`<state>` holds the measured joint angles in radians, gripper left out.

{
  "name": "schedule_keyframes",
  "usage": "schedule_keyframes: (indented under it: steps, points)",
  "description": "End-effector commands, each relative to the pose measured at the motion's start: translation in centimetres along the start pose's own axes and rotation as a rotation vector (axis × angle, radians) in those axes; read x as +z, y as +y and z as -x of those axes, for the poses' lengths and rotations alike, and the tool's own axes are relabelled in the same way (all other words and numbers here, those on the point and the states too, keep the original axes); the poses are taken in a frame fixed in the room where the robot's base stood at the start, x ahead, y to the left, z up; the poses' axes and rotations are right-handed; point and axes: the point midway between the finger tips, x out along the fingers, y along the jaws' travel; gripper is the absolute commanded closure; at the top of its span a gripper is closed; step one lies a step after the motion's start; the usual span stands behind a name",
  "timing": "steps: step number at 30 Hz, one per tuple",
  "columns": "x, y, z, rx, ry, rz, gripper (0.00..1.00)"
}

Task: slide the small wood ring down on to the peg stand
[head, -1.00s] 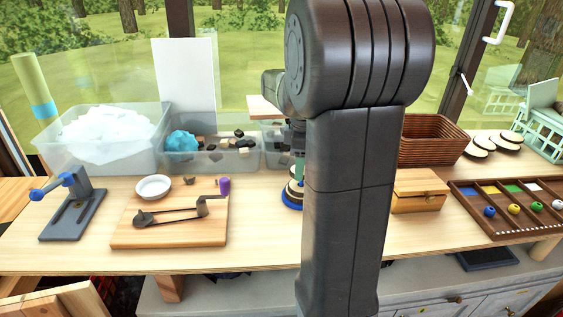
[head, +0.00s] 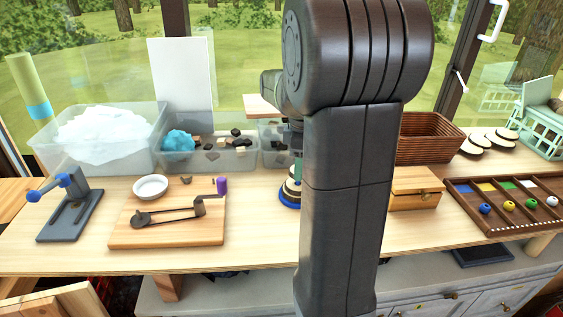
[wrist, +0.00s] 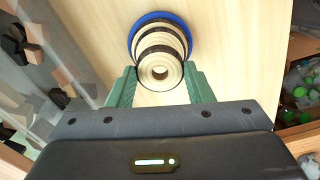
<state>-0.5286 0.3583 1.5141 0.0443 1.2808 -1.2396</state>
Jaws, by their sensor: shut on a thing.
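The small wood ring (wrist: 146,75) is pale and round with an open hole, and sits between my green fingertips in the wrist view. My gripper (wrist: 160,73) is shut on it, one finger on each side. The peg stand shows its blue base (wrist: 147,17) beyond the ring, with larger pale and dark rings (wrist: 160,34) stacked on it. The held ring overlaps this stack in the picture; I cannot tell whether it is around the peg or touching the stack. In the head view, my arm hides most of the stand, leaving its blue base (head: 288,199) partly visible.
Clear bins (head: 225,158) stand behind the stand. A wooden board (head: 165,232) with a dark lever and purple piece lies to the left. A wooden box (head: 415,190) and a compartment tray (head: 500,222) lie to the right. The front strip of table is clear.

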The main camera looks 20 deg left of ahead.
Motion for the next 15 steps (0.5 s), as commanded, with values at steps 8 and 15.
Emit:
schedule_keyframes:
  steps: [8, 15]
  points:
    - [0.0, 0.0, -0.3, -0.001, 0.000, 0.000, 0.81]
    - [0.0, 0.0, -1.1, -0.001, -0.001, 0.000, 0.81]
